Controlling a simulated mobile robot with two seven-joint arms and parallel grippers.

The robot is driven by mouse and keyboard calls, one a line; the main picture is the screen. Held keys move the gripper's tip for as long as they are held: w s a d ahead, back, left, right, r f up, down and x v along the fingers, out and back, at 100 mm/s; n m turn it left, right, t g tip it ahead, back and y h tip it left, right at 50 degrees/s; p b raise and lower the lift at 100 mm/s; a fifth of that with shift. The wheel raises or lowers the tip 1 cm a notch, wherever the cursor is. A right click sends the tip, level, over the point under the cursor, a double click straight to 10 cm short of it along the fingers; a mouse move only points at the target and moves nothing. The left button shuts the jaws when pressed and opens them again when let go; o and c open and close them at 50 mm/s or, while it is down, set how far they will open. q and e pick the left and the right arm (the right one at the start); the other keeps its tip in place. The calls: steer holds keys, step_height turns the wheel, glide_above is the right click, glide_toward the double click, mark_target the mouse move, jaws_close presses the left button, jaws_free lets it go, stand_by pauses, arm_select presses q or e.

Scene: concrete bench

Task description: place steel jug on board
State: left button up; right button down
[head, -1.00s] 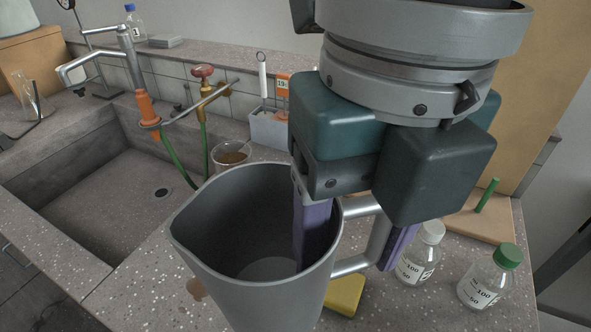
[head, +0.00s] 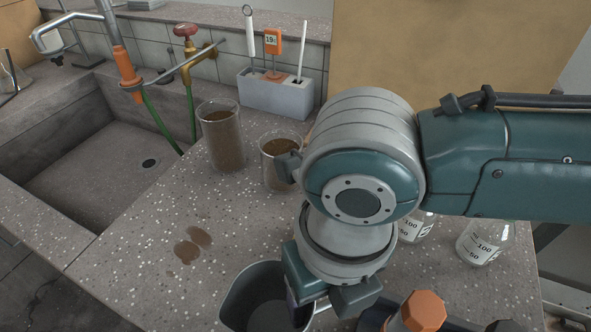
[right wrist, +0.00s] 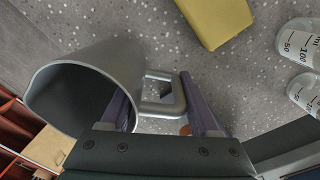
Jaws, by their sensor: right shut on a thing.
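The steel jug (head: 240,300) is at the bottom of the head view, its open mouth up and its lower part cut off by the picture edge. My right gripper (head: 308,308) is shut on it at the handle side. In the right wrist view the jug (right wrist: 85,75) lies left of the fingers and its handle (right wrist: 165,100) shows between them. One finger overlaps the jug's rim and the other is beyond the handle. I cannot tell whether the jug's base touches the bench. I cannot make out the board in the views now. My left gripper is not in view.
Two beakers of brown liquid (head: 222,140) (head: 270,165) stand behind the jug. Marked bottles (head: 478,242) are on the right, near an orange-capped thing (head: 425,308). A yellow block (right wrist: 215,18) lies near the handle. The sink (head: 100,165) is left; stained bench (head: 150,235) between is otherwise clear.

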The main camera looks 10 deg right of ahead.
steer(key=shift+f, duration=0.85)
steer(key=shift+c, duration=0.6)
jaws_free()
steer(key=shift+f, duration=0.1)
steer(key=shift+r, duration=0.35)
step_height(320, 180, up, 12)
steer(key=shift+d+f+p, duration=0.15)
steer(key=shift+f+p, duration=0.05)
steer(key=shift+p, duration=0.95)
